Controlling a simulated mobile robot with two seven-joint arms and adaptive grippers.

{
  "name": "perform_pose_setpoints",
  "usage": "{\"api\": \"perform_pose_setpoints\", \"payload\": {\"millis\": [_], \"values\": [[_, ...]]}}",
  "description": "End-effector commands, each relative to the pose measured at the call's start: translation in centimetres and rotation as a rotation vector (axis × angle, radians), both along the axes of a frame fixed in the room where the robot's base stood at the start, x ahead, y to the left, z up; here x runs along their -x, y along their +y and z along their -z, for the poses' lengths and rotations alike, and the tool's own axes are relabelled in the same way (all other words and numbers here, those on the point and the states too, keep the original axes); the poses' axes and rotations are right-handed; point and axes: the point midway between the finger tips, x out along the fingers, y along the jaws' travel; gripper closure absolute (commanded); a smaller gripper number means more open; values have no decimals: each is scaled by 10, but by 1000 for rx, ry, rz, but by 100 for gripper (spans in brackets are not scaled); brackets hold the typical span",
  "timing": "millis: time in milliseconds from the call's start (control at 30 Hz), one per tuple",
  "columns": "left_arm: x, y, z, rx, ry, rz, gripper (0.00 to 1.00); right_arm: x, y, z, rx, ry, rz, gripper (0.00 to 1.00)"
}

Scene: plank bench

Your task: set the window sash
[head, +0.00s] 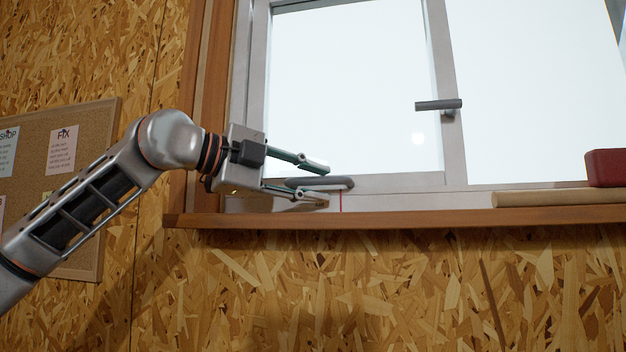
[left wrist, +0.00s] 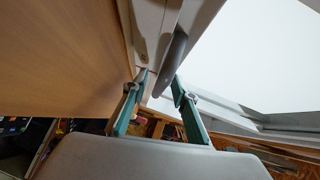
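The window sash (head: 435,80) is a pale grey frame around bright glass, set in a wooden surround. A grey bar handle (head: 342,183) lies along its lower left rail; it also shows in the left wrist view (left wrist: 173,62). A thin red line (head: 341,201) marks the white frame just below the handle. My left gripper (head: 325,184) is open at the handle, one finger above and one below. In the left wrist view the handle's end lies between the two spread fingertips (left wrist: 160,85), with gaps; contact cannot be told. My right gripper is not in view.
A second grey handle (head: 438,105) sticks out from the middle stile. A wooden sill (head: 400,217) runs below the window, with a pale wooden rod (head: 545,198) and a red block (head: 606,167) at right. A cork board (head: 88,210) hangs at left.

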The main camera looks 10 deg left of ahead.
Motion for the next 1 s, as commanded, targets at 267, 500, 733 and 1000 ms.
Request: {"api": "perform_pose_setpoints", "payload": {"millis": [267,500,733,1000], "values": [[0,0,0,0,0,0,100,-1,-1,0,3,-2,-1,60],[0,-1,1,-1,1,0,100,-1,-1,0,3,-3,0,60],[1,-31,4,-3,-1,5,100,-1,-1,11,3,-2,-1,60],[1,-105,6,-6,0,8,100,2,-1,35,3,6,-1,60]]}}
